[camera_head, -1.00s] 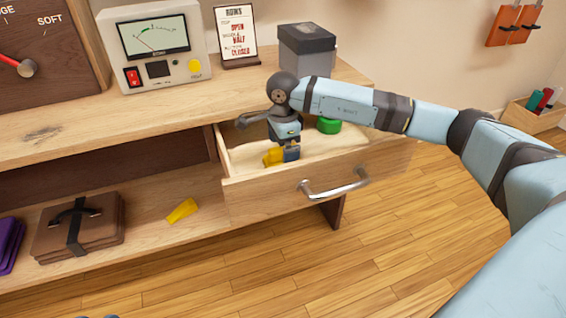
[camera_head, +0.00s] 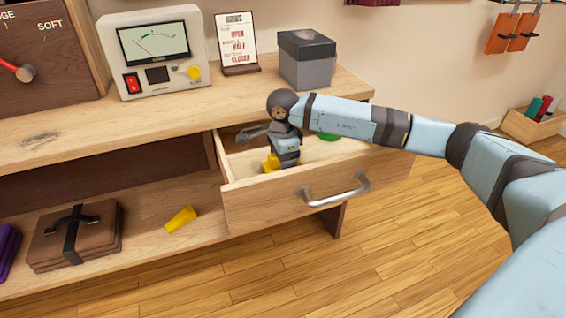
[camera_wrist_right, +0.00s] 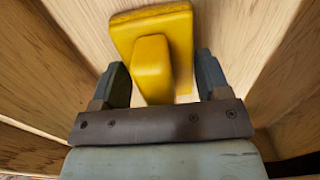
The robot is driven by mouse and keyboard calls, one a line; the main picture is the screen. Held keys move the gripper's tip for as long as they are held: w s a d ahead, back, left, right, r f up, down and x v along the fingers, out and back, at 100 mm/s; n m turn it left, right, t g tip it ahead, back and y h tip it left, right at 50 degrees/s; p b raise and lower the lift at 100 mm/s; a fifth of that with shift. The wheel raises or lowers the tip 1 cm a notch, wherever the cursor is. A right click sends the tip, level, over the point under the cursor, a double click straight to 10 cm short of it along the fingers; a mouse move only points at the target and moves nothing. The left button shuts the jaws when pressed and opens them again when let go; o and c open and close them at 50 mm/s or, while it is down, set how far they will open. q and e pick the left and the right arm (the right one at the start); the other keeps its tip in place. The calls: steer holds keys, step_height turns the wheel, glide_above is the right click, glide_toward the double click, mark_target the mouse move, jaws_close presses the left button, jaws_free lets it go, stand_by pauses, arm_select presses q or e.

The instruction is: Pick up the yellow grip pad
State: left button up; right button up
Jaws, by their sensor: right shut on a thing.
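The yellow grip pad (camera_head: 270,163) lies in the open drawer (camera_head: 262,203), near its left end, partly hidden by my right gripper (camera_head: 284,165). In the right wrist view the pad (camera_wrist_right: 152,68) is a flat yellow plate with a raised block. The fingers of my right gripper (camera_wrist_right: 165,85) stand on either side of the block, and the gripper is shut on it. The pad looks to be at the drawer floor; whether it is clear of it I cannot tell. My left gripper is out of view.
A green round thing (camera_head: 328,137) is in the drawer, partly behind my right arm. The drawer's wooden walls surround the gripper closely. Above stand a meter box (camera_head: 160,55), a sign (camera_head: 237,42) and a grey box (camera_head: 306,60). A yellow wedge (camera_head: 181,219) lies on the lower shelf.

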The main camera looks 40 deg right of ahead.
step_height(320, 180, up, 8)
steer(key=p, duration=0.3)
steer(key=shift+f, duration=0.1)
arm_select(q)
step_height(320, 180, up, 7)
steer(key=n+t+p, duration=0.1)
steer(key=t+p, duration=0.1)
steer(key=p, duration=0.1)
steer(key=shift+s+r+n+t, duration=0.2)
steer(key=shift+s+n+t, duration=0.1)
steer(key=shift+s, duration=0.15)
arm_select(e)
step_height(320, 180, up, 12)
steer(key=shift+o, duration=1.4)
steer(key=shift+c, duration=0.7)
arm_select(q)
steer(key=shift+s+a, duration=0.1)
arm_select(e)
steer(key=shift+s, duration=0.1)
